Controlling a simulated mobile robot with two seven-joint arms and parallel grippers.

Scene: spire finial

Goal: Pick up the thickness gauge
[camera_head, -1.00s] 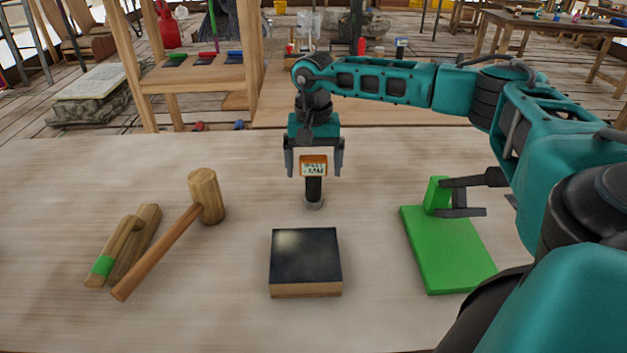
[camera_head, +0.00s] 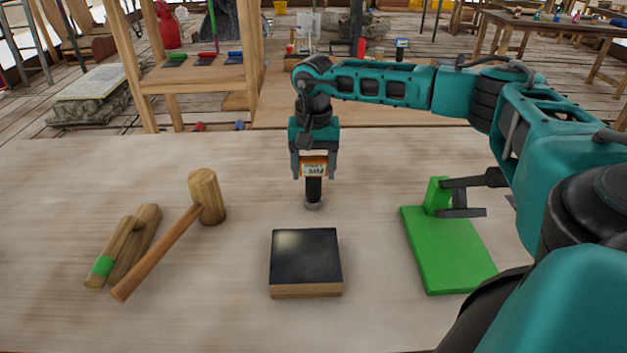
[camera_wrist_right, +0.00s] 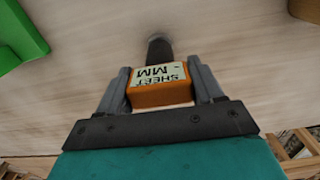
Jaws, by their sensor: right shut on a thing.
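The thickness gauge (camera_head: 314,184) has an orange head with a pale label and a black stem on a round grey foot. It stands upright on the pale table behind the dark square block. My right gripper (camera_head: 315,174) comes down from above, its two fingers shut on the sides of the orange head. In the right wrist view the orange gauge head (camera_wrist_right: 160,88) sits between the grey fingers (camera_wrist_right: 161,85), its label reading "SHEET MM". The foot appears to rest on the table. My left gripper is not in view.
In front of the gauge lies a wooden block with a dark top (camera_head: 306,256). A mallet (camera_head: 204,198) and wooden pieces (camera_head: 128,243) lie left. The table between is bare.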

